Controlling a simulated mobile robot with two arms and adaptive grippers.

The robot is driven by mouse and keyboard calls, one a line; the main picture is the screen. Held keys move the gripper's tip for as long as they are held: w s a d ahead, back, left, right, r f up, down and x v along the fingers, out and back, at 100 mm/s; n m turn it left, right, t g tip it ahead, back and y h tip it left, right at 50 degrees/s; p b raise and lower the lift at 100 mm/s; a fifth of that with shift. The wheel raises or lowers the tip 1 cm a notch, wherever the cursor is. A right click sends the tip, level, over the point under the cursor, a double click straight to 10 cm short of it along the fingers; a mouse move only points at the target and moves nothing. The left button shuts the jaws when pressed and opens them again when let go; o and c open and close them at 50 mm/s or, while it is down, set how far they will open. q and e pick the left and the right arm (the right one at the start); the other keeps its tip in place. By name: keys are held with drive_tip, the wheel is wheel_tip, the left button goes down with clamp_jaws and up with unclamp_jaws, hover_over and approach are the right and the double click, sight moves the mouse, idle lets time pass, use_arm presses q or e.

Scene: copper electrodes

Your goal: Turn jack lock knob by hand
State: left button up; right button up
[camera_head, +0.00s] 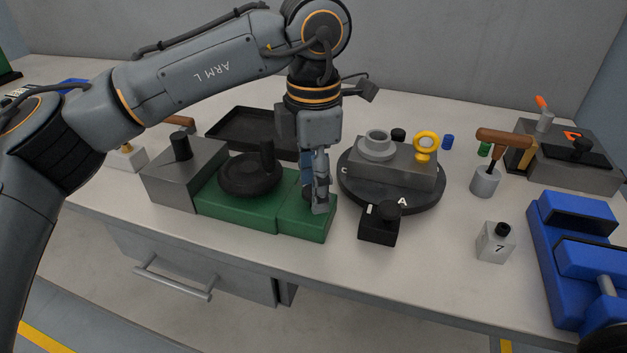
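My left gripper (318,208) points straight down over the right end of the green machine base (235,205). Its fingers look close together, but this view does not show whether they are open or shut. A dark rounded part, perhaps the jack lock knob (306,193), shows just beside the fingers and is mostly hidden by them. I cannot tell if they touch. Left of the gripper, a black handwheel (248,178) with an upright handle sits on the green base. My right gripper is not in view.
Right of the gripper stand a round black turntable (418,200) bearing a grey block (395,172) with a yellow ring (426,147), and a small black block (377,230) with a knob. A grey block marked 7 (495,247) and a blue vise (575,250) stand farther right. A black tray (250,128) lies behind.

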use_arm(q)
drive_tip(key=shift+r, duration=0.1)
wheel_tip(320, 180, up, 6)
drive_tip(key=p, duration=0.4)
idle(0.4)
